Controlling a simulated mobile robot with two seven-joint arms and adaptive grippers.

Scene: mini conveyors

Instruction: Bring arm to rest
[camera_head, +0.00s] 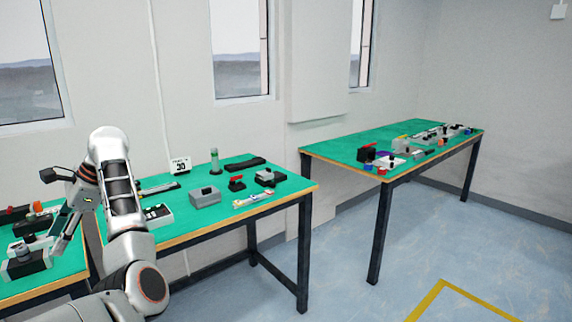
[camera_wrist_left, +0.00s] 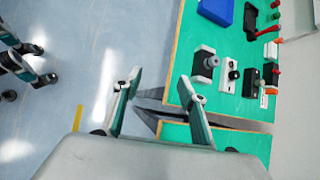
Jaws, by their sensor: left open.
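My left arm (camera_head: 122,190) rises from the bottom left of the head view and bends over at the top. Its gripper (camera_head: 62,228) hangs on the left side, over or near the green-topped tables. In the left wrist view the two fingers of my left gripper (camera_wrist_left: 159,85) are spread apart with nothing between them. Floor and a table edge show beyond the gap. My right gripper is in neither view.
A green table (camera_head: 180,232) with small devices, including a grey box (camera_head: 205,197), stands beside the arm. A second table (camera_head: 335,150) stands at the right. A blue bin (camera_wrist_left: 216,10) lies on a table in the wrist view. The floor (camera_head: 340,275) is clear.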

